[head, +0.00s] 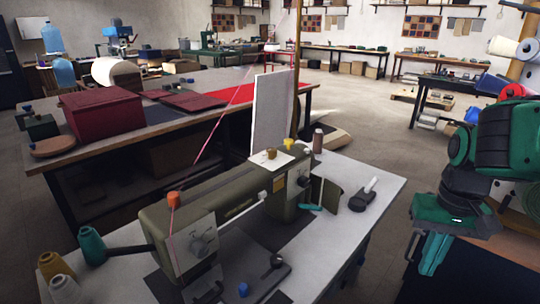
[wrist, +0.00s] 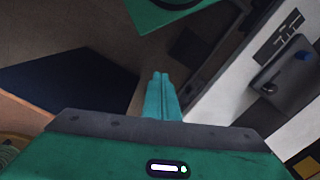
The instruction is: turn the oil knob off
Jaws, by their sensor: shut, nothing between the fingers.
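An olive sewing machine (head: 225,208) stands on a white table in the head view. Its small knob-like parts include a brass one (head: 270,153) on a white plate, a yellow one (head: 290,144) and an orange one (head: 173,199). I cannot tell which is the oil knob. My gripper (head: 428,272) hangs at the right, clear of the machine and beyond the table's right edge. Its teal fingers are together and empty, and they also show in the wrist view (wrist: 160,76).
The white table (head: 385,180) carries a dark device with a white lever (head: 366,195) near its right corner. Thread cones (head: 90,245) stand at the left. A white upright panel (head: 272,110) rises behind the machine. Open floor (head: 375,145) lies between table and arm.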

